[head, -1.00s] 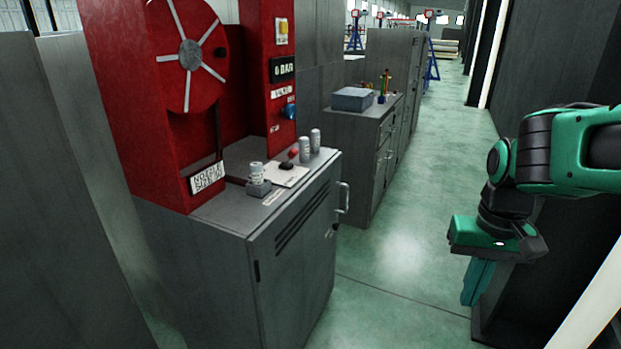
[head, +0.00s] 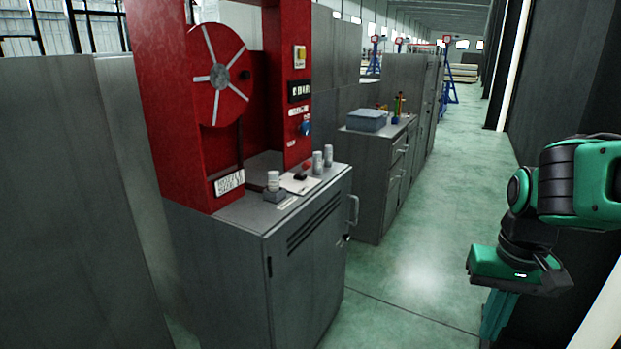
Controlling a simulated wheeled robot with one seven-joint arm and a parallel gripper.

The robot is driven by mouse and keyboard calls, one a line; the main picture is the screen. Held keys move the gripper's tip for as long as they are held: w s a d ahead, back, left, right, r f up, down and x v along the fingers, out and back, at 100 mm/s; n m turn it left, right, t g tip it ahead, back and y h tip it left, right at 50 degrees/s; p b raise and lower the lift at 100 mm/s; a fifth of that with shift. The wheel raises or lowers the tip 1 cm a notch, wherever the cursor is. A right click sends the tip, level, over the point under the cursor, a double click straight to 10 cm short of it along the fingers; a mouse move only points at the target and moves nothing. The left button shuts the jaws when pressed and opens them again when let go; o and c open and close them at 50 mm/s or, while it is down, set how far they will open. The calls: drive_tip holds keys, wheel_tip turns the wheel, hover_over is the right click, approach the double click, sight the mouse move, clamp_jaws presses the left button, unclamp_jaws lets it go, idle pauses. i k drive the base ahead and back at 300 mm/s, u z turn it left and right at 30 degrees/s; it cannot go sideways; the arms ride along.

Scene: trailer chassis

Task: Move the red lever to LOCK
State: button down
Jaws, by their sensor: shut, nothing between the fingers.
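I cannot make out a red lever or a LOCK mark in the head view. A red machine frame (head: 168,120) stands on a grey cabinet at left centre, with a red spoked wheel (head: 219,76) on it. Its right post carries a yellow switch (head: 299,56), a small display (head: 299,91) and a blue knob (head: 305,128). My gripper (head: 491,335) hangs pointing down at the lower right, over the aisle floor and far from the machine. Its teal fingers are shut and hold nothing.
The grey cabinet (head: 300,270) bears small grey cylinders (head: 317,162) and a paper sheet (head: 297,184). Behind it stands another cabinet with a grey box (head: 367,120). A green floor aisle (head: 430,240) runs clear between the cabinets and the dark wall at right.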

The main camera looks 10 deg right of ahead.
sight(305, 166)
drive_tip(key=u, duration=0.3)
drive_tip(key=i, duration=1.2)
drive_tip(key=z, duration=0.05)
